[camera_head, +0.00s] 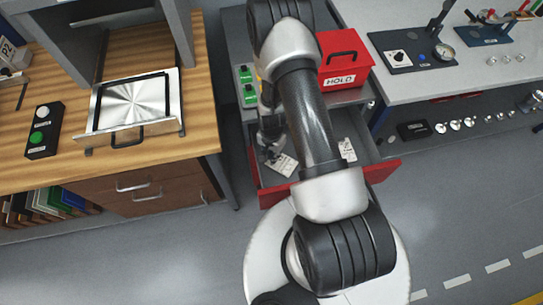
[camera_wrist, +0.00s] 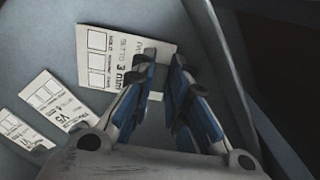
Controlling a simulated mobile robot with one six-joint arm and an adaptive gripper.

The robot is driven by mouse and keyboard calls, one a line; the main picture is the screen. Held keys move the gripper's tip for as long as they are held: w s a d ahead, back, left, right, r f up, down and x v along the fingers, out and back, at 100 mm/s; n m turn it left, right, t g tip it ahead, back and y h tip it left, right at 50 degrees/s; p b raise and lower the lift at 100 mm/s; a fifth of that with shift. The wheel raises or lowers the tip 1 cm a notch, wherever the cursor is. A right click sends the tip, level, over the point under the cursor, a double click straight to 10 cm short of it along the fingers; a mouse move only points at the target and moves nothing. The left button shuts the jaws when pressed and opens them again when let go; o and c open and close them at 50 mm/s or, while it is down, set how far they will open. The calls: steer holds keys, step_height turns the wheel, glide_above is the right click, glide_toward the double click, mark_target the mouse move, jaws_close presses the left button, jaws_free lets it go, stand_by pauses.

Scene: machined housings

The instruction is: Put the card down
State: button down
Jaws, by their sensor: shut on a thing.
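My gripper (camera_wrist: 166,62) is shut on the right end of a white card (camera_wrist: 105,55) printed with "3 mm" and a column of boxes. The card reaches out to the left of the fingertips in the wrist view. In the head view, my gripper (camera_head: 271,152) is over the open drawer with the red front (camera_head: 385,171). Two smaller white cards, one marked V5 (camera_wrist: 58,99) and one beside it (camera_wrist: 24,131), lie on the grey drawer floor. I cannot tell how far the held card is above the floor.
Another pale card (camera_head: 347,149) lies in the drawer, right of my arm. A red HOLD box (camera_head: 344,62) stands on the cabinet top beside a green-buttoned panel (camera_head: 247,85). A wooden bench (camera_head: 195,120) is at left, a grey bench (camera_head: 400,88) at right. The drawer wall is close to my fingers.

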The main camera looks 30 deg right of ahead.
steer(key=shift+f, duration=0.25)
steer(key=c, duration=2)
jaws_free()
steer(key=shift+f, duration=0.1)
steer(key=o, duration=0.4)
steer(key=shift+o, duration=0.2)
